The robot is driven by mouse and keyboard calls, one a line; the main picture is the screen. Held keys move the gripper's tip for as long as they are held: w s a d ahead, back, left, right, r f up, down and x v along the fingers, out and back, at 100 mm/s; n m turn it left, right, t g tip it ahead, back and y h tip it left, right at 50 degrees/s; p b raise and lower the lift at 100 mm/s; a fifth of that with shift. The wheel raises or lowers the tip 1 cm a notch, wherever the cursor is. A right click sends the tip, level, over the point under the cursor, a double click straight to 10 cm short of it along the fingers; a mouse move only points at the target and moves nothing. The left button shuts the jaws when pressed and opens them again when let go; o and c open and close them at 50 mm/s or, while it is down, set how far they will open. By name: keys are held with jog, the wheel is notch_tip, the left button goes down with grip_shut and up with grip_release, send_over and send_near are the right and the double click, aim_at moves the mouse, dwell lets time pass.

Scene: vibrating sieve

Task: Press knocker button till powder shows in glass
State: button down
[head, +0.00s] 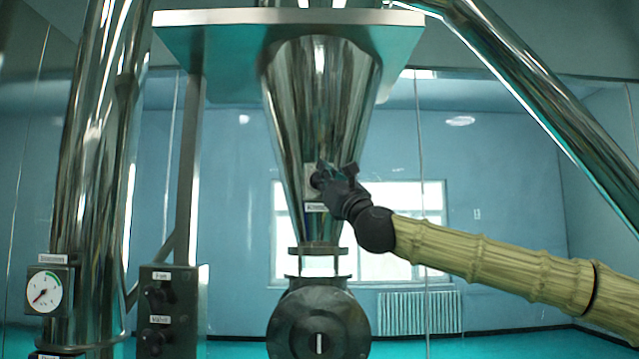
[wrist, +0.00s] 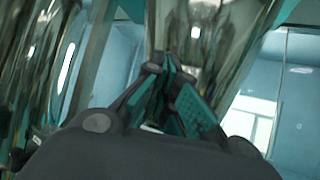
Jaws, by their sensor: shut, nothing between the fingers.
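The steel cone (head: 322,95) narrows downward in the head view. A small plate with a label reading roughly "Knocker" (head: 316,208) is on its lower front. My gripper (head: 322,177) is shut and empty, with its tips at this plate. The tips hide most of the button, and I cannot tell whether they touch or press it. A short clear sight glass (head: 318,266) sits between two flanges under the cone. It looks pale and see-through, with no powder visible. In the wrist view my gripper (wrist: 158,68) points at the shiny cone (wrist: 200,35).
A round valve housing (head: 319,325) is below the glass. A switch box (head: 168,310) with labelled knobs and a dial gauge (head: 45,290) stand at the left. A steel plate (head: 230,35) is overhead, and a slanting pipe (head: 540,85) crosses the upper right.

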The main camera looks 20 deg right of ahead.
jog(key=shift+w+d+b, duration=0.15)
jog(key=shift+w+b, duration=0.25)
jog(key=shift+w, duration=0.15)
jog(key=shift+w+d+b, duration=0.15)
jog(key=shift+w+b, duration=0.2)
jog(key=shift+w, duration=0.2)
dwell(1.6)
jog(key=shift+s, duration=0.15)
dwell(0.3)
jog(key=shift+s+a+f+b, duration=0.1)
jog(key=shift+s+a+b, duration=0.1)
jog(key=shift+s+b, duration=0.25)
jog(key=shift+s+a+b, duration=0.15)
jog(key=shift+s+b, duration=0.1)
jog(key=shift+s, duration=0.3)
jog(key=s+b, duration=0.1)
jog(key=s, duration=0.1)
jog(key=s+a+b, duration=0.1)
jog(key=s, duration=0.1)
jog(key=shift+s+a, duration=0.2)
jog(key=shift+s, duration=0.2)
dwell(0.6)
